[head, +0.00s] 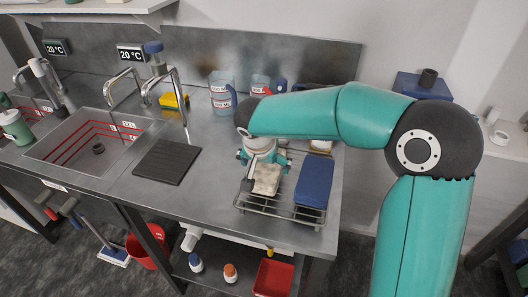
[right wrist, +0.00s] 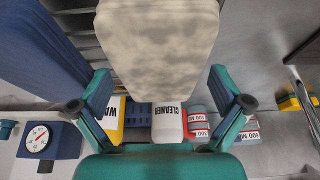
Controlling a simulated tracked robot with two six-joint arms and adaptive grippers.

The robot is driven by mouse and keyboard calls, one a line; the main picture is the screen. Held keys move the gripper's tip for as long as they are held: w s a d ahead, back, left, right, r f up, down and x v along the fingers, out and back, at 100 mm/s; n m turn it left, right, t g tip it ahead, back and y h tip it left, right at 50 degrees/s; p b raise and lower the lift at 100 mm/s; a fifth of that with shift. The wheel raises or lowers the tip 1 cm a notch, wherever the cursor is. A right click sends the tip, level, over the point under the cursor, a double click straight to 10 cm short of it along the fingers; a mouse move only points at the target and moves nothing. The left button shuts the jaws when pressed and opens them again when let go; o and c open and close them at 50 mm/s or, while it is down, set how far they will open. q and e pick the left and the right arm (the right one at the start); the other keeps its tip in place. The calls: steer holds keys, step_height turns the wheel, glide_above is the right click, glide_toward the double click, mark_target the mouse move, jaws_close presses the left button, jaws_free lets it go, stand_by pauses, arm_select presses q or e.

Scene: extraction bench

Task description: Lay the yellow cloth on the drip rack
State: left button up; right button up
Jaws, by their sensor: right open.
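A pale, mottled, cream-coloured flat piece that looks like the cloth (head: 266,180) lies on the wire drip rack (head: 256,210), left of a blue block. It also fills the top middle of the right wrist view (right wrist: 158,45). Its colour is more cream than yellow. My right gripper (head: 262,168) is low over the rack at the piece's far end. In the right wrist view its two fingers (right wrist: 160,100) are spread apart, with the piece showing beyond and between them; I cannot tell whether they touch it. My left gripper is not in view.
The blue block (head: 315,181) takes up the rack's right side. A dark ribbed mat (head: 167,161) and a sink (head: 92,142) lie to the left. A yellow sponge-like block (head: 174,101), measuring jugs (head: 222,92) and taps stand behind. Bare steel lies between mat and rack.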

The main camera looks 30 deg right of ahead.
steer(key=v, duration=1)
steer(key=shift+s+r+b, duration=0.15)
steer(key=shift+r+b, duration=0.15)
steer(key=shift+b, duration=0.1)
steer(key=shift+a, duration=0.1)
